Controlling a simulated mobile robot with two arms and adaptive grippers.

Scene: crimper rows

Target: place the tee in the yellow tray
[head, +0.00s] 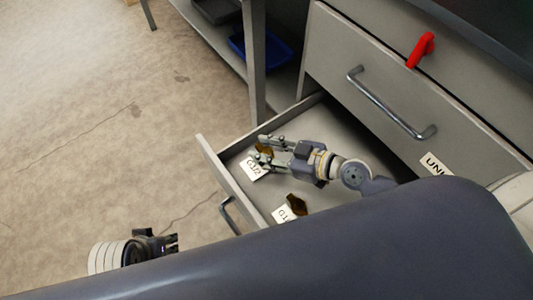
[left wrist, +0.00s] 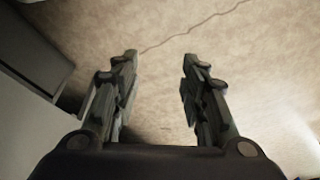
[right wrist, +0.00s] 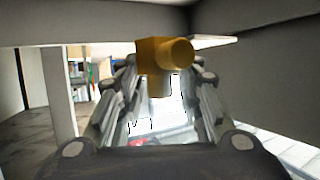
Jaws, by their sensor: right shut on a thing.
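The brass-coloured tee (right wrist: 163,55) sits between the fingertips of my right gripper (right wrist: 165,72) in the right wrist view. In the head view my right gripper (head: 263,150) is inside the open drawer, shut on the tee (head: 266,149), which is mostly hidden by the fingers. A white label (head: 252,169) lies just beside the fingertips. My left gripper (head: 173,243) is low at the left over the floor; in the left wrist view its fingers (left wrist: 158,75) are apart with nothing between them. I see no yellow tray in these views.
The open drawer (head: 211,160) also holds a dark brass fitting (head: 297,204) by another label (head: 284,214). Above it is a shut drawer with a metal handle (head: 385,105) and a red object (head: 421,50). A blue bin (head: 262,48) stands on a low shelf. The floor at left is clear.

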